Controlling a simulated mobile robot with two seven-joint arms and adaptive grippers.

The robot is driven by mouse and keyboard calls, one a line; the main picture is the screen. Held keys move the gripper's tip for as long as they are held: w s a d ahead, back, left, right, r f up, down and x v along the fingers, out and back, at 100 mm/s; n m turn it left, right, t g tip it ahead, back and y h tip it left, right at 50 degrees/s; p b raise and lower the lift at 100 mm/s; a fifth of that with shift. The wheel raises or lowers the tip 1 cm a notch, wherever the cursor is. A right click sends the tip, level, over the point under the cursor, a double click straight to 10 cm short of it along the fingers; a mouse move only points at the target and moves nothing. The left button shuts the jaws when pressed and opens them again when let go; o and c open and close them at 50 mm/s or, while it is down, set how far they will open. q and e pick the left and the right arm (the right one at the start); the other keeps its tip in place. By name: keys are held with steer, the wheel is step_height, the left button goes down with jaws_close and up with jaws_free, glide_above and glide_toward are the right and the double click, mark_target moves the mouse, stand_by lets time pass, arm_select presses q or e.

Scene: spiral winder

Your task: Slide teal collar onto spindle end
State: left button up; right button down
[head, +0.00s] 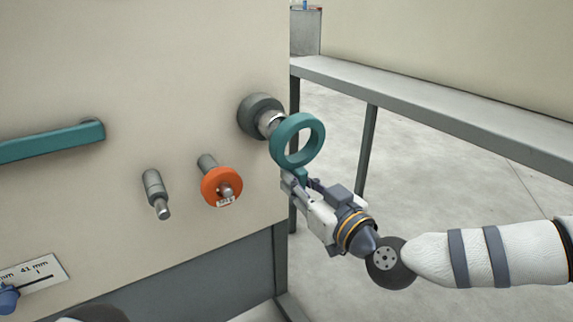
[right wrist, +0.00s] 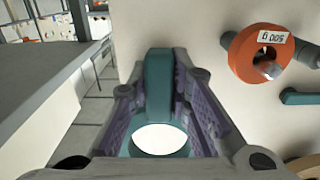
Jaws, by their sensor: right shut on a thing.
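The teal collar (head: 279,141) is a thick ring on a short stem. My right gripper (head: 300,183) is shut on that stem, and the ring stands beyond the fingertips. The spindle (head: 268,121) juts from the panel's right side, with a dark grey flange and a shiny metal end. In the head view the collar's left rim overlaps the spindle tip, and floor shows through its hole; the spindle is not seen through it. I cannot tell the depth gap. In the right wrist view the teal part (right wrist: 158,85) sits between both fingers. My left gripper is not in view.
An orange disc (head: 213,188) sits on a peg below the spindle, with a bare peg (head: 155,190) to its left. A teal handle bar (head: 50,143) crosses the panel at left. A grey bench (head: 430,100) runs along the right wall, with open floor below.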

steer(key=p+v, duration=0.2)
steer(key=v, duration=0.1)
steer(key=r+p+v, duration=0.1)
steer(key=v, duration=0.3)
steer(key=shift+r+p, duration=0.15)
steer(key=shift+p, duration=0.25)
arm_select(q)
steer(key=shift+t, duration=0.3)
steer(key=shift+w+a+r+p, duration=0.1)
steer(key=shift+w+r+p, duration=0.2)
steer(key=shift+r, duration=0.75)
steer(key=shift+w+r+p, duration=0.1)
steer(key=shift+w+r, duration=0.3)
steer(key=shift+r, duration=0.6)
arm_select(e)
steer(key=shift+v, duration=1)
